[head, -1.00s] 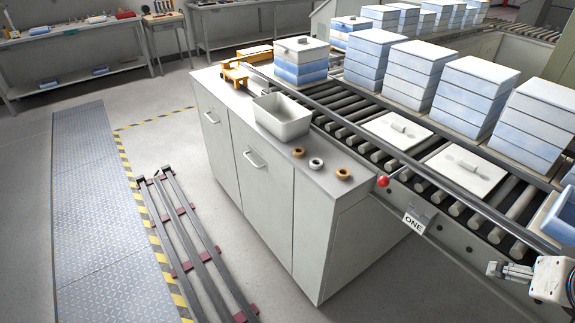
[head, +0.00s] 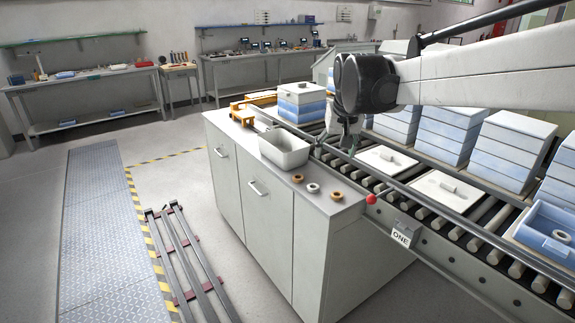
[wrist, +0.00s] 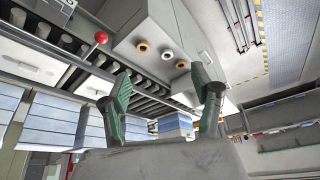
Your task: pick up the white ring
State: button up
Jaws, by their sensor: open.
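The white ring (head: 313,187) lies flat on the grey cabinet top (head: 318,204), between two brown rings. One brown ring (head: 297,178) is behind it and another brown ring (head: 336,196) is nearer the front corner. The white ring also shows in the wrist view (wrist: 167,55), between the brown rings. My gripper (head: 346,148) hangs over the roller conveyor, right of the white bin and apart from the rings. In the wrist view my gripper (wrist: 166,80) has its two green fingers spread wide with nothing between them.
A white bin (head: 285,149) and an orange fixture (head: 240,108) stand on the cabinet behind the rings. A red knob (head: 371,199) sticks up at the conveyor edge. White lids (head: 447,187) lie on the rollers, and blue-white box stacks (head: 512,150) line the far side.

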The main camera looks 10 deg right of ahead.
jog(key=w+f, duration=0.5)
jog(key=w, duration=0.7)
jog(key=g, duration=0.2)
send_near(313, 185)
jog(key=x, duration=0.2)
jog(key=s+x, duration=0.1)
jog(key=x, duration=0.5)
jog(key=shift+s+a+f, duration=0.15)
jog(key=shift+f, duration=0.15)
jog(key=c, duration=1.2)
jog(key=shift+r, duration=0.1)
